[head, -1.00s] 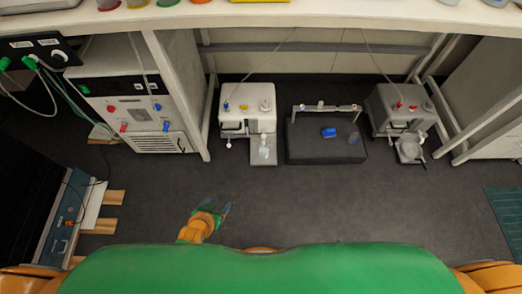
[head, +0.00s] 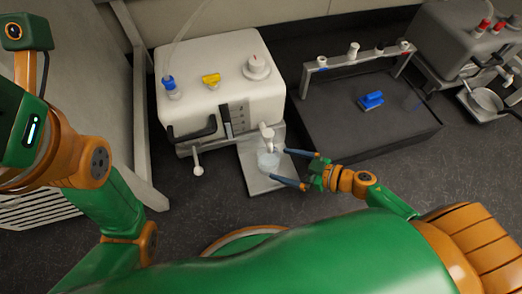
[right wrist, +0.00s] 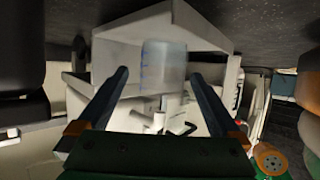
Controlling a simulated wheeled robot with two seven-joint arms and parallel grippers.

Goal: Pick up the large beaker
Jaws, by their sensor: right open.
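The large beaker (head: 268,161) is clear and stands upright on the pale platform (head: 255,181) at the front of the white machine (head: 222,85), below its spout. It also shows in the right wrist view (right wrist: 164,62), with blue marks on its side. My right gripper (head: 281,165) is open at the beaker's right side in the head view, with its two blue fingers pointing at it. In the right wrist view the open fingers (right wrist: 158,72) lie either side of the beaker. I cannot tell whether they touch it. My left gripper is out of view.
A dark shaker platform (head: 345,125) with a small blue item (head: 371,100) stands right of the white machine. A grey machine (head: 462,45) stands at the far right. A table leg and cabinet are at the left.

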